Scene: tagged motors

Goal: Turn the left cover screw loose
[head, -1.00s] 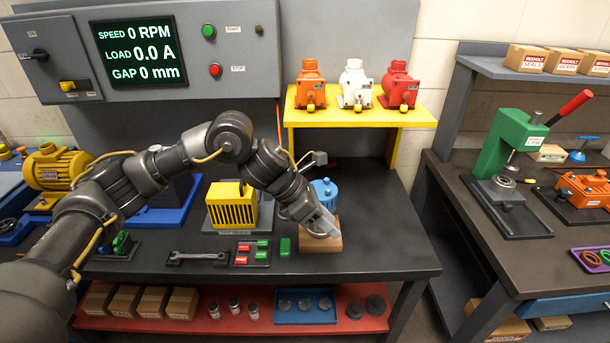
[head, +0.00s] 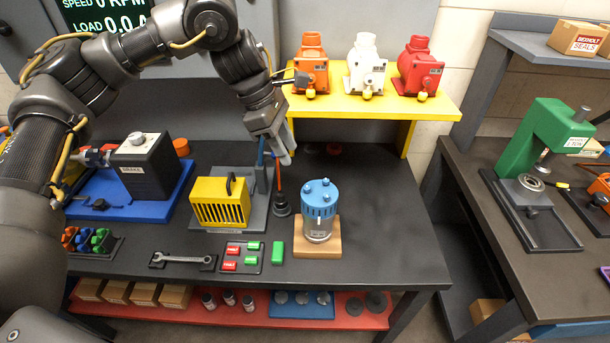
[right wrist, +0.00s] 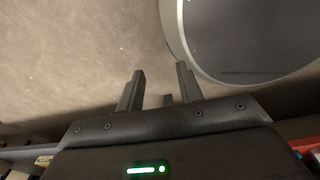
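The small motor (head: 318,222) stands upright on a wooden block (head: 316,250), with a blue cover (head: 319,197) on top. Several blue screw heads stick up from the cover, and the left cover screw (head: 306,188) is at its left edge. My left gripper (head: 281,157) is above and to the left of the motor, apart from it. It is over an orange-red rod (head: 278,178) rising from a black round foot (head: 281,206); whether its fingers grip the rod is unclear. My right gripper (right wrist: 157,90) shows in the right wrist view with fingers apart and nothing between them.
A yellow slotted unit (head: 220,203) is left of the rod. A wrench (head: 183,260), a tray of red and green blocks (head: 240,257) and a loose green block (head: 278,252) lie in front. A yellow shelf (head: 385,105) holds three motors. The bench right of the motor is clear.

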